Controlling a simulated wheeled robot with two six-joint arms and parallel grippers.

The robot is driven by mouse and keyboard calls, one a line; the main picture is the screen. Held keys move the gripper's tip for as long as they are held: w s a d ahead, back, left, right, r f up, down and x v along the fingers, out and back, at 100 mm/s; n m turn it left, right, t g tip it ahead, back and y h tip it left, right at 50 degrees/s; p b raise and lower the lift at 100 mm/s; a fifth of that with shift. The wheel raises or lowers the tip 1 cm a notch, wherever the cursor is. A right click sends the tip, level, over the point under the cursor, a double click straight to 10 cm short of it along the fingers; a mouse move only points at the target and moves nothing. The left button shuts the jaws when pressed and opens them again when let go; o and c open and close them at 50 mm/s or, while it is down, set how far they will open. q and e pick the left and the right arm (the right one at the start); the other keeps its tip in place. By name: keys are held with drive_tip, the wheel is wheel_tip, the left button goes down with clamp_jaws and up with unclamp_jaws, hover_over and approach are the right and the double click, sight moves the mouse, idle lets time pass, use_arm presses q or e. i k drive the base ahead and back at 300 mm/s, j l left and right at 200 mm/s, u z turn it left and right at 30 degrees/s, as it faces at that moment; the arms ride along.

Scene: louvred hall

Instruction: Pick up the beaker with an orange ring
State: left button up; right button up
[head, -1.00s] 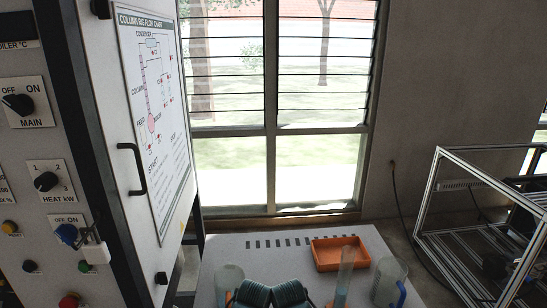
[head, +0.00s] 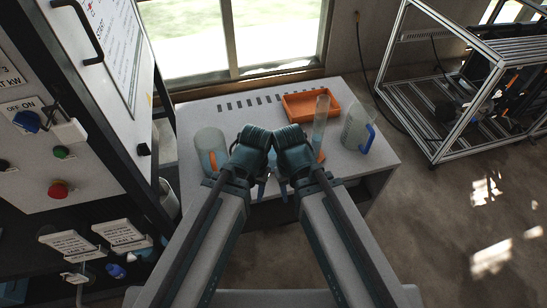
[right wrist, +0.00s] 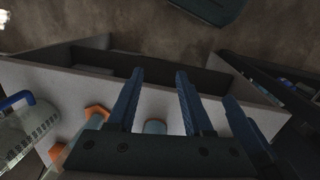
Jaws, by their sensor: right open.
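A clear beaker (head: 207,140) with an orange patch on its lower right side stands on the table at the left, left of both wrists. I cannot tell whether the patch is a full ring. My left gripper (head: 261,190) points down in front of the table's near edge; its jaw opening is hard to see. My right gripper (head: 283,189) hangs close beside it. In the right wrist view the right gripper (right wrist: 158,98) is open, with nothing between its blue fingers. The beaker is not clearly identifiable there.
A tall clear cylinder (head: 321,115) with an orange base and a clear jug (head: 353,127) with a blue handle stand on the grey table (head: 375,163). An orange tray (head: 338,97) lies behind them. A control cabinet (head: 60,150) is left; a metal frame (head: 431,80) is right.

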sight(272, 155)
drive_tip(key=l+u, duration=0.55)
drive_tip(key=u, duration=0.15)
drive_tip(key=l+u, duration=0.35)
